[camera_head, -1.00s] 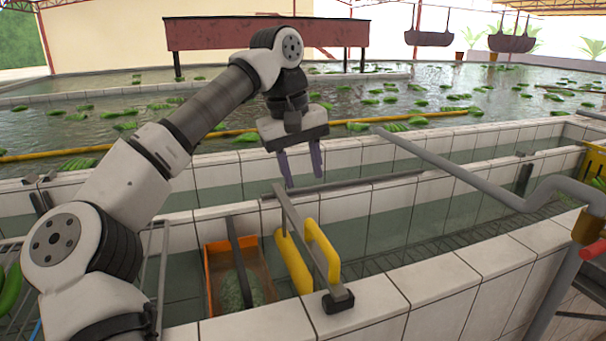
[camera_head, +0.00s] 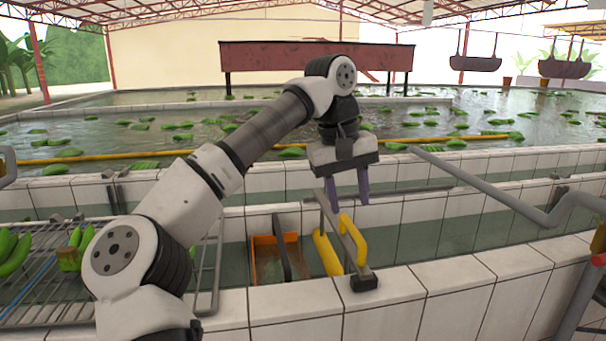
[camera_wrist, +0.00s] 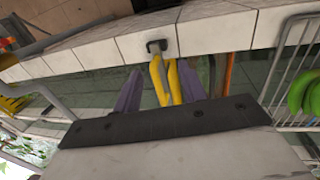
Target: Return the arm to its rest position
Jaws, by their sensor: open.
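My gripper (camera_head: 348,192) hangs from my raised arm over the tiled trough, its two purple fingers pointing down. The fingers are apart with nothing between them. In the wrist view, my gripper (camera_wrist: 170,92) shows its fingers spread, with the yellow-handled tool on the wall beyond them. My arm stays bent up and forward, left of centre in the head view.
A tool with yellow grips (camera_head: 350,240) sits on the tiled wall (camera_head: 420,292), close below my gripper. An orange bin (camera_head: 268,262) is beside it. Green bananas (camera_head: 14,252) lie on a wire rack at left. A grey pipe (camera_head: 500,195) crosses at right.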

